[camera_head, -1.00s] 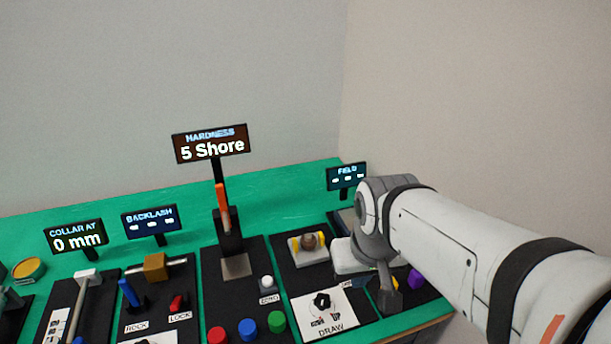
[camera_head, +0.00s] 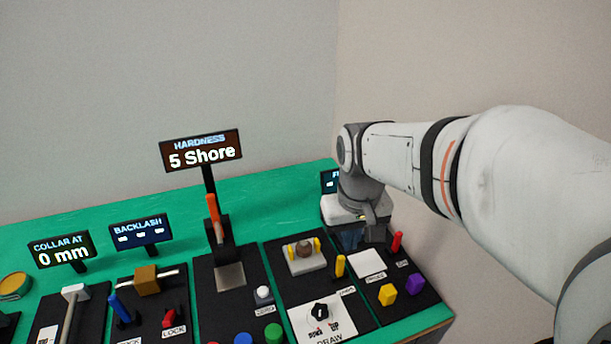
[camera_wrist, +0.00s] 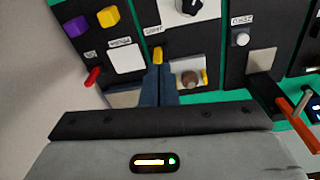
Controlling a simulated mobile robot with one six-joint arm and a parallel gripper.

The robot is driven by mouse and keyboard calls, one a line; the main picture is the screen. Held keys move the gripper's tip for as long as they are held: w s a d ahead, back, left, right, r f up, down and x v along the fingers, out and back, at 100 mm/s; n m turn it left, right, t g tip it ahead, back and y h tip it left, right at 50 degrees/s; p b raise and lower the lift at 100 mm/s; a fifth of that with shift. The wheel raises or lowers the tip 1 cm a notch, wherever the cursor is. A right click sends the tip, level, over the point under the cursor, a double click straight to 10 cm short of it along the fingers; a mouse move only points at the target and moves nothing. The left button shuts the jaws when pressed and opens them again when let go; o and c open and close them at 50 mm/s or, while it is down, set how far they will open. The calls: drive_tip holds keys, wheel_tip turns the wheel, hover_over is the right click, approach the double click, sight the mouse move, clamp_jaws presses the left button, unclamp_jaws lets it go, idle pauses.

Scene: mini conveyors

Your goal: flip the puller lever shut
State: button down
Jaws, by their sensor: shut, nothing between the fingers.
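The DRAW station (camera_head: 348,313) has a black knob and a small block with yellow jaws around a brown round piece (camera_head: 304,250). A short yellow lever (camera_head: 340,265) stands upright at its right edge; I take it as the puller lever, though its label is too small to read. In the wrist view the yellow lever (camera_wrist: 158,55) shows just beyond my fingertips; contact cannot be told. My gripper (camera_wrist: 157,72) is shut and empty, its dark blue fingers together.
Right of it, the FIELD station has a red lever (camera_head: 397,242), a white plate (camera_head: 367,264), and yellow (camera_head: 387,295) and purple (camera_head: 414,282) knobs. Left stands the hardness station with its orange lever (camera_head: 215,219) and display (camera_head: 201,151). Green table (camera_head: 270,215) is clear behind.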

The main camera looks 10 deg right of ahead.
drive_tip(key=g+p, duration=0.1)
drive_tip(key=g, duration=0.1)
hover_over(340, 266)
drive_tip(key=w, duration=0.2)
drive_tip(key=w+a+f+n+g+p, duration=0.1)
drive_tip(key=w+f, duration=0.2)
drive_tip(key=w, duration=0.5)
drive_tip(key=shift+a+f+n+g, duration=0.15)
drive_tip(key=shift+f+n+g, duration=0.15)
drive_tip(key=shift+g, duration=0.1)
drive_tip(key=shift+s, duration=0.1)
drive_tip(key=x, duration=1)
drive_tip(key=shift+s+f, duration=0.1)
drive_tip(key=s, duration=0.2)
drive_tip(key=s+d+p, duration=0.1)
drive_tip(key=shift+s+r, duration=0.2)
drive_tip(key=shift+r, duration=0.05)
drive_tip(key=shift+s+f, duration=0.1)
drive_tip(key=shift+s, duration=0.05)
